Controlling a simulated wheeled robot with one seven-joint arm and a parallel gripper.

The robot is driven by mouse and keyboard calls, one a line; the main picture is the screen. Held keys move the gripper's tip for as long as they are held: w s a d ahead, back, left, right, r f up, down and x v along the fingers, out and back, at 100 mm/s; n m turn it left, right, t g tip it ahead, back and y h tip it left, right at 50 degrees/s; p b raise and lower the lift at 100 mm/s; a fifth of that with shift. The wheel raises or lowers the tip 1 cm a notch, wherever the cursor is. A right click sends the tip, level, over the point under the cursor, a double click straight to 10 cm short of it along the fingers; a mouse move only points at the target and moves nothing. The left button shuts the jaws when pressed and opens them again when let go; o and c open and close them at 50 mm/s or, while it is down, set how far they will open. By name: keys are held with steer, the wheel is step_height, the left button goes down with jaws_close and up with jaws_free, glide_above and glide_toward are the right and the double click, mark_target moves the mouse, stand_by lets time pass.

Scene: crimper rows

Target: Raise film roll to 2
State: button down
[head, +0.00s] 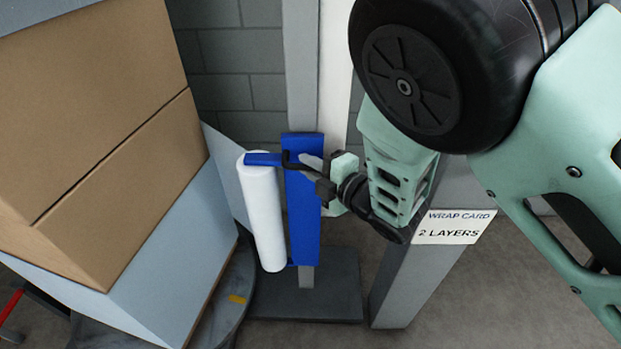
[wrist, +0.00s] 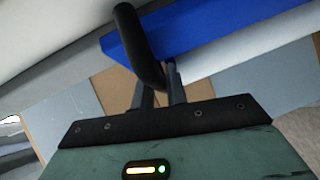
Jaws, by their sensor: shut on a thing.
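The white film roll (head: 263,215) stands upright, slightly tilted in the picture, on a blue carriage (head: 303,215) with a top arm over the roll. The carriage sits on a grey mast (head: 301,60). My gripper (head: 302,165) is at the top of the carriage, shut on a dark curved handle (wrist: 140,45). In the wrist view the fingers meet at the handle, beside the blue carriage (wrist: 190,30) and the white roll (wrist: 255,50). I cannot see any height marks or a "2" on the mast.
Stacked cardboard boxes (head: 100,130) with pale blue-grey sheets stand at left on a round grey turntable (head: 238,300). A sign reading "WRAP CARD 2 LAYERS" (head: 453,227) is on a grey post (head: 405,285) at right. The mast's dark base (head: 335,285) is on the floor.

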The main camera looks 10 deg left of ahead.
step_height(320, 180, up, 33)
steer(key=p, duration=1.2)
steer(key=shift+f+p, duration=0.2)
steer(key=shift+p, duration=0.15)
steer(key=c, duration=1.4)
jaws_free()
steer(key=b+v, duration=0.9)
steer(key=v, duration=0.8)
steer(key=shift+d, duration=0.2)
steer(key=shift+s+r, duration=0.1)
steer(key=shift+s, duration=0.05)
